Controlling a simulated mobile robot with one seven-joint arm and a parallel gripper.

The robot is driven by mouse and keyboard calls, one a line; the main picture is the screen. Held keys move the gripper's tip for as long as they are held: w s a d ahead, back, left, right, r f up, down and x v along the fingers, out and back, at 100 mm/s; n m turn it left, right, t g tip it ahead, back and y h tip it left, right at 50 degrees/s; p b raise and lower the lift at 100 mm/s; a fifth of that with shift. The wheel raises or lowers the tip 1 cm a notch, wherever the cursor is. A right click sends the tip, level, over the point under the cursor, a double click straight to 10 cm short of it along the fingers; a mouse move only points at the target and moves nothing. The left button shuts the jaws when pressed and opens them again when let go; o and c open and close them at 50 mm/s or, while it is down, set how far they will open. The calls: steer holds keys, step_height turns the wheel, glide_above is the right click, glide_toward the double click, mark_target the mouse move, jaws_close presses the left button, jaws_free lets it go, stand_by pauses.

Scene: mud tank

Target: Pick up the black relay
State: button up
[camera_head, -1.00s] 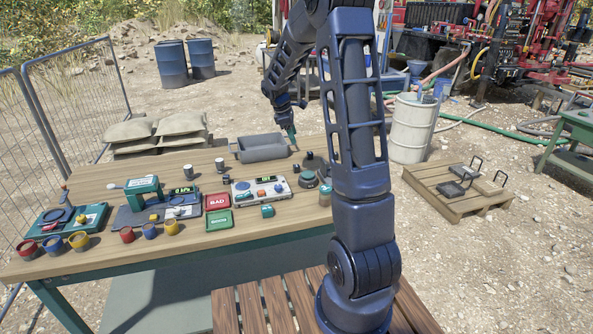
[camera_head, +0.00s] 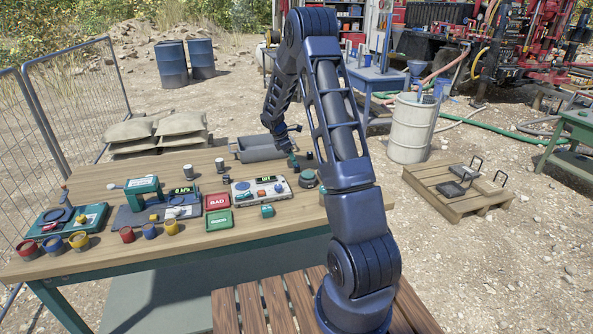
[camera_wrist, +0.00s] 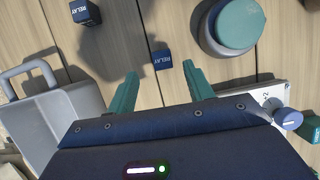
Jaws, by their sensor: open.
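A very dark cube marked RELAY, which I take as the black relay (camera_wrist: 86,12), lies at the top left of the wrist view; it shows in the head view as a small dark block (camera_head: 309,156) right of my gripper. A bluer relay cube (camera_wrist: 162,59) lies just beyond and between my fingertips in the wrist view. My gripper (camera_wrist: 162,84) is open, with nothing between its green fingers. In the head view my gripper (camera_head: 293,159) hangs low over the table's far right part.
A grey tray (camera_wrist: 40,112) is at left in the wrist view. A round green-topped object (camera_wrist: 232,24) stands at upper right. A control box (camera_head: 259,190) and red BAD (camera_head: 217,202) and green (camera_head: 219,220) trays sit nearer on the wooden table. Bare wood surrounds the dark relay.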

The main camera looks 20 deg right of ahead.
mark_target(296, 166)
steer(key=shift+x, duration=3)
steer(key=shift+s, duration=0.15)
steer(key=shift+c, duration=0.4)
steer(key=c, duration=1)
